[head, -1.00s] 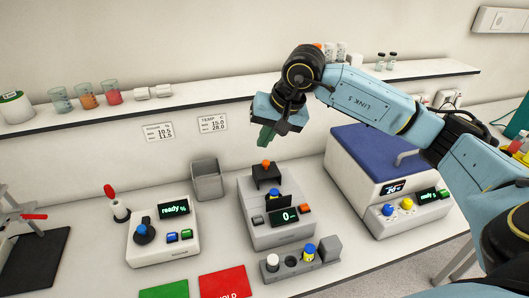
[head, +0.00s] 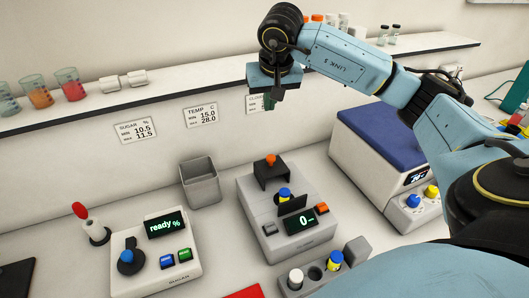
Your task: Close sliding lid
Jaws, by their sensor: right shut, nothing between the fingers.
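The grey device in the middle (head: 285,232) has a "0" display and a black sliding lid (head: 272,177) with an orange knob (head: 270,160) at the back of its top. A blue-capped vial (head: 285,195) stands uncovered in front of the lid, partly behind a dark upright flap (head: 292,205). My right gripper (head: 268,102) is shut and empty, pointing down, above and behind the lid and clear of it. It stands in front of a wall card. My left gripper is not in view.
A grey bin (head: 199,183) and the "ready %" device (head: 155,262) stand to the left. A vial rack (head: 318,277) stands in front, partly hidden by my arm. A blue-topped machine (head: 385,150) is at right. A shelf (head: 190,95) runs along the wall.

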